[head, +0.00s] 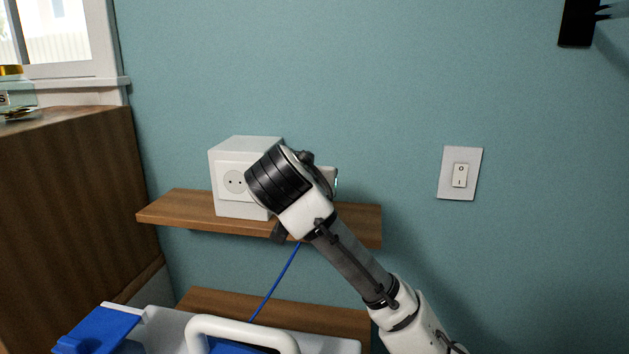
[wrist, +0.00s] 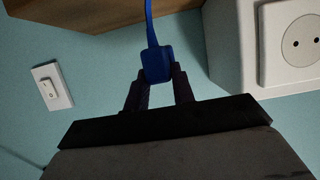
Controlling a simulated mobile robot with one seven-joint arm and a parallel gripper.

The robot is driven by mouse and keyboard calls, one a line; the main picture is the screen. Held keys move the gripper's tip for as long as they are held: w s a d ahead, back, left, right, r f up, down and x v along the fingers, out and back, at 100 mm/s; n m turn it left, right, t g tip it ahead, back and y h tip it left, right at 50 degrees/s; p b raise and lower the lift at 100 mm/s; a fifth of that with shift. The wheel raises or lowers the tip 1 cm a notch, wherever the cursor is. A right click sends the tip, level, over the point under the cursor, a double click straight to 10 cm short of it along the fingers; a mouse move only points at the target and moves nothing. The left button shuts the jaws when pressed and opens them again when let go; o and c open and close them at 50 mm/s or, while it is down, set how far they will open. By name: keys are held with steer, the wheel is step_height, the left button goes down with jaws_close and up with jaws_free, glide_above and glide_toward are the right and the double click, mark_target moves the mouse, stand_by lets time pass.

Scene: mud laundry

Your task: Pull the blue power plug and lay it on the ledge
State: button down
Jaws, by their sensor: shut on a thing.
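The blue plug (wrist: 156,62) is between the two dark fingertips of my gripper (wrist: 158,76) in the wrist view, and the gripper is shut on it. Its blue cable (wrist: 151,22) runs off the top of that view and hangs below the ledge in the head view (head: 274,284). The white socket box (head: 228,204) stands on the wooden ledge (head: 168,212); it also shows in the wrist view (wrist: 226,50). One visible socket (wrist: 303,42) is empty. In the wrist view the plug shows against the wall, beside the box. In the head view my wrist hides the plug and fingers.
A light switch (head: 460,175) is on the wall to the right. A wooden cabinet (head: 70,190) stands at the left. Below are a lower shelf (head: 330,317) and a white and blue container (head: 318,343) with a handle. The ledge's left end is bare.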

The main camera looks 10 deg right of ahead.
steer(key=shift+f, duration=0.15)
steer(key=shift+f+b, duration=2.05)
steer(key=shift+f, duration=0.7)
steer(key=c, duration=1.1)
jaws_free()
steer(key=b+v, duration=0.1)
steer(key=v, duration=1.3)
